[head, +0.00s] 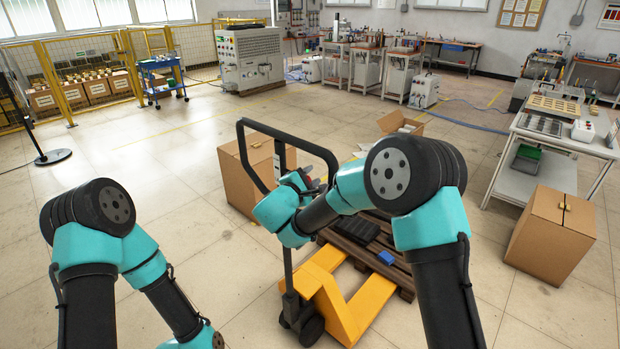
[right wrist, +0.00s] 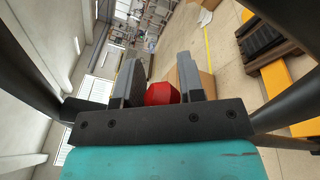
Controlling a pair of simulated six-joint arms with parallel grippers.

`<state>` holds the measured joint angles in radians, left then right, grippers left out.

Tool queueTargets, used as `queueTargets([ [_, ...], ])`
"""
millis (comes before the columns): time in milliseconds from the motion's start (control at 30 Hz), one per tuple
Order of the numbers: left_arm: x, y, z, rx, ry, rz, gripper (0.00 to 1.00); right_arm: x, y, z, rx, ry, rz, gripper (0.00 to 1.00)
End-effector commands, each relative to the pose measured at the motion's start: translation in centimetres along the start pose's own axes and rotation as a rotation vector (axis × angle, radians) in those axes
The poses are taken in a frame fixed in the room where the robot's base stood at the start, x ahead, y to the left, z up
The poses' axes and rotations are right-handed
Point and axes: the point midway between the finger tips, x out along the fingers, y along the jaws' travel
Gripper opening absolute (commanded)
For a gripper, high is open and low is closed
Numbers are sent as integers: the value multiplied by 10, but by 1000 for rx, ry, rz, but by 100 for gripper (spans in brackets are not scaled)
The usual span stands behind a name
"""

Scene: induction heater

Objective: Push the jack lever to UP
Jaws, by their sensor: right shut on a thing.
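The pallet jack has a black loop handle (head: 243,160) standing upright and yellow forks (head: 345,305) low on the floor. My right gripper (right wrist: 162,80) is at the handle, inside the loop in the head view, mostly hidden there by my own wrist. In the right wrist view it is shut on a red lever knob (right wrist: 160,93), which sits between its two grey fingers. The lever's shaft is hidden, and I cannot tell its setting. My left arm hangs low at the left of the head view, and its gripper is outside the picture.
A dark wooden pallet (head: 398,276) lies over the forks with a black item on it. A cardboard box (head: 228,170) stands behind the handle, and another box (head: 552,240) stands at right by a work table (head: 540,170).

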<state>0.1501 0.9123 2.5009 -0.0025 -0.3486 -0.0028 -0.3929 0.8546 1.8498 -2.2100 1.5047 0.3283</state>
Motion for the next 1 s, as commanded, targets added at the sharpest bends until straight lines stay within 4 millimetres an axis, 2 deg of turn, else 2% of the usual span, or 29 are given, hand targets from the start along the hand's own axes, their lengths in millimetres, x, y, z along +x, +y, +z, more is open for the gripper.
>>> queueTargets([
  [267,0,0,0,0,0,0,43,0,-8,-6,61,-6,8,0],
  [700,0,0,0,0,0,0,43,1,-27,-25,338,-34,52,0],
  [1000,0,0,0,0,0,0,43,1,-27,-26,359,-36,56,0],
])
